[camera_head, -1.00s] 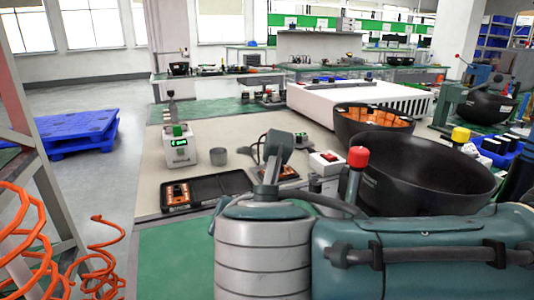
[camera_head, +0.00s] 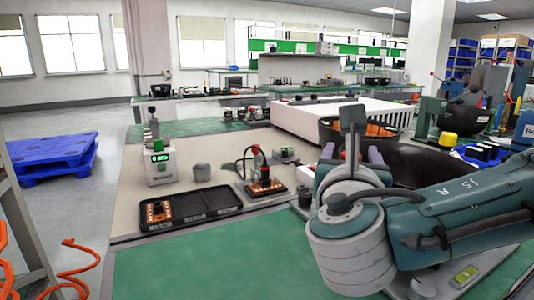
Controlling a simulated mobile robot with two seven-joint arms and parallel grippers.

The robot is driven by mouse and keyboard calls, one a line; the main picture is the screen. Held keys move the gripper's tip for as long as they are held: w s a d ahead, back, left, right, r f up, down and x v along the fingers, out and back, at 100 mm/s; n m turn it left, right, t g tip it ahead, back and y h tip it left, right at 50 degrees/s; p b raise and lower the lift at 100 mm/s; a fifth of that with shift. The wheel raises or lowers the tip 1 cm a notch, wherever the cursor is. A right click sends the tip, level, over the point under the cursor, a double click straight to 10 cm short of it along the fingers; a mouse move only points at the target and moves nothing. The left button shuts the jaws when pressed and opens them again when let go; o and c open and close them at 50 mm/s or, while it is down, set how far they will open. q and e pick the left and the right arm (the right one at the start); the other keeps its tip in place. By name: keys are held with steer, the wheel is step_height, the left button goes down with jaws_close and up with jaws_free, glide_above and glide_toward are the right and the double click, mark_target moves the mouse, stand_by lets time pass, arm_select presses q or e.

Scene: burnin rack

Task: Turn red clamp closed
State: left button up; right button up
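The red clamp (camera_head: 256,158) stands on a black base plate with an orange piece, on the beige bench right of the black tray. Its red handle points up, and its fine parts are too small to tell. My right arm comes in from the right, its wrist in front of the dark bowl. The end of my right gripper (camera_head: 352,150) is mostly hidden behind the wrist; two pale purple parts show either side of a grey upright plate. It is to the right of the clamp and appears apart from it. My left gripper is not in view.
A black tray (camera_head: 226,197) holds an orange-and-black part. A large dark bowl (camera_head: 420,165) is partly hidden by my arm. The green front strip (camera_head: 220,255) is clear.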

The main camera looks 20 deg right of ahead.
steer(key=shift+w+d, duration=0.25)
steer(key=shift+w, duration=0.1)
steer(key=shift+c, duration=0.3)
jaws_close()
